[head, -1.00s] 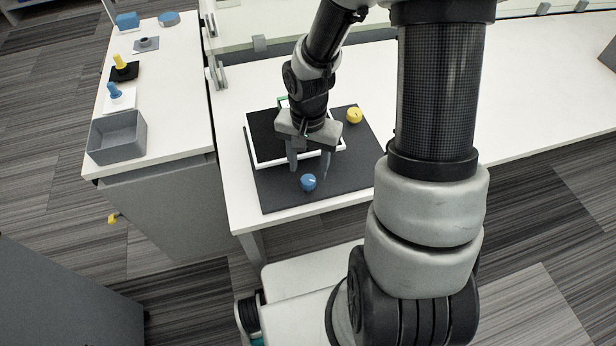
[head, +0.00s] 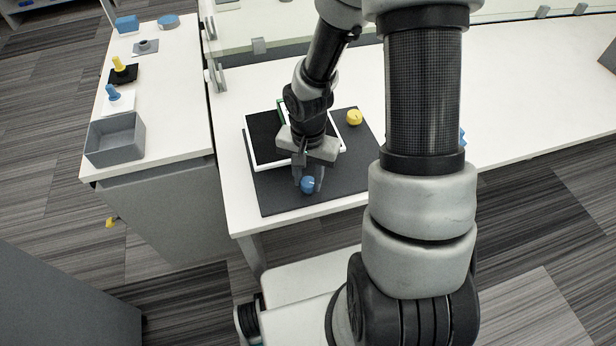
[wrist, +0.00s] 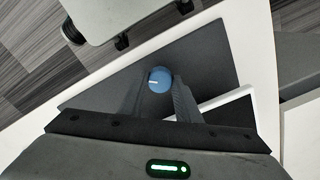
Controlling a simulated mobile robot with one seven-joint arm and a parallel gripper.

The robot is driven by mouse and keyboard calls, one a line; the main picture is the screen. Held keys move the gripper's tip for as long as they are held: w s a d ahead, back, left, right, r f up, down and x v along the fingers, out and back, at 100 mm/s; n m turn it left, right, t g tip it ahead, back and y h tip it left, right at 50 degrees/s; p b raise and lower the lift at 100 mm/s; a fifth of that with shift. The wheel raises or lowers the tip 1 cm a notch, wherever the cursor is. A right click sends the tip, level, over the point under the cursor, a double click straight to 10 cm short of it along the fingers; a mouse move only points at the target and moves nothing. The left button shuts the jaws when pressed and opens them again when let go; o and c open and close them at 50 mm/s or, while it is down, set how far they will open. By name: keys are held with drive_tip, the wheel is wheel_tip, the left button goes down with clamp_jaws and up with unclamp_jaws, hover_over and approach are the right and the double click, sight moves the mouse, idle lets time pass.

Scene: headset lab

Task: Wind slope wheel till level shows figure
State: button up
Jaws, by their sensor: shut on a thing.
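A blue wheel (head: 307,185) with a white mark sits on a dark mat (head: 276,203) on the white table. It also shows in the wrist view (wrist: 159,80), between my fingers. My gripper (head: 308,182) points down and is shut on the blue wheel. A yellow wheel (head: 354,117) sits farther back on the mat. A black panel with a white frame (head: 247,153) lies behind my gripper, partly hidden by it. No figure can be read on the panel. Which wheel is the slope wheel cannot be told from the pictures.
A side table at left holds a grey bin (head: 115,140), a blue peg (head: 113,93), a yellow peg (head: 119,65) and blue blocks. A clear screen (head: 290,40) stands along the table's back. The white table (head: 520,90) is mostly bare at right.

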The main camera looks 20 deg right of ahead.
drive_tip(key=shift+n, duration=0.3)
drive_tip(key=n+p, duration=0.1)
drive_tip(key=n, duration=0.3)
drive_tip(key=shift+n, duration=0.3)
drive_tip(key=n+p, duration=0.1)
drive_tip(key=n, duration=0.3)
drive_tip(key=shift+r, duration=0.1)
drive_tip(key=n+p, duration=0.1)
drive_tip(key=n, duration=0.4)
drive_tip(key=shift+n+p, duration=0.35)
drive_tip(key=shift+n, duration=0.05)
drive_tip(key=n+p, duration=0.1)
drive_tip(key=n, duration=0.3)
drive_tip(key=shift+n, duration=0.4)
drive_tip(key=o, duration=1.1)
drive_tip(key=shift+c, duration=0.2)
